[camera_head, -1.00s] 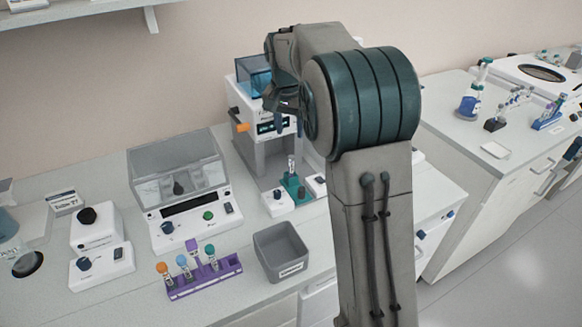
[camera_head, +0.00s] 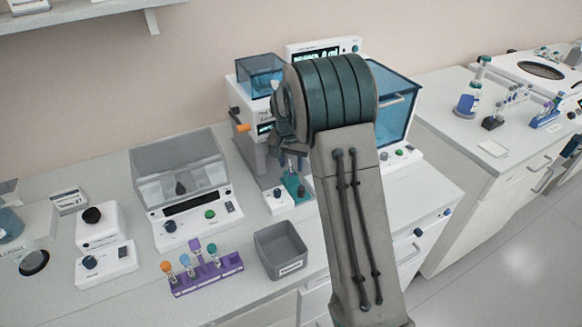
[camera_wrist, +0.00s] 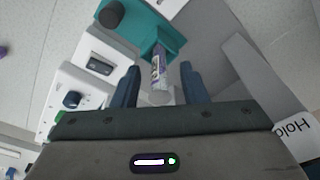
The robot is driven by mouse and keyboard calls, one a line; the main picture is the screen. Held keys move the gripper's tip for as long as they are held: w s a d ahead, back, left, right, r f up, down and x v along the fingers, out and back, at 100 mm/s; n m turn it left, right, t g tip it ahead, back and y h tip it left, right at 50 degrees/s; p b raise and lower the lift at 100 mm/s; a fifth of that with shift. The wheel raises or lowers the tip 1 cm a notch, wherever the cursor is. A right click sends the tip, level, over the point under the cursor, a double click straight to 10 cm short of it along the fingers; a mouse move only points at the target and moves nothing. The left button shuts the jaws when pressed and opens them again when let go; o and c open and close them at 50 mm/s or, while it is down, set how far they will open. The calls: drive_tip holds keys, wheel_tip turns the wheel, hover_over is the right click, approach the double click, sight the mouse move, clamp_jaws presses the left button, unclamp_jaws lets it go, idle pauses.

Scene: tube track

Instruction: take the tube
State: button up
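A clear tube with a printed label (camera_wrist: 158,72) stands in a teal holder (camera_wrist: 150,28); the holder also shows in the head view (camera_head: 296,187), under the front of the white-and-grey machine. My gripper (camera_wrist: 160,70) is open, with its two dark blue fingers on either side of the tube in the wrist view. A gap shows between the tube and each finger. In the head view my gripper (camera_head: 288,156) is over the holder, partly hidden by my arm, and the tube is hard to make out there.
A purple rack (camera_head: 206,278) with several capped tubes stands at the front, beside a grey bin (camera_head: 281,252). A white device with a clear lid (camera_head: 180,168) stands to the left. The machine (camera_head: 246,115) rises close behind my gripper.

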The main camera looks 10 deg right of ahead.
drive_tip(key=shift+f, duration=0.15)
drive_tip(key=shift+c, duration=0.2)
drive_tip(key=c, duration=0.8)
drive_tip(key=shift+r, duration=0.6)
drive_tip(key=s+d+r+b, duration=0.4)
drive_tip(key=s+d+r, duration=0.2)
drive_tip(key=d+r, duration=0.4)
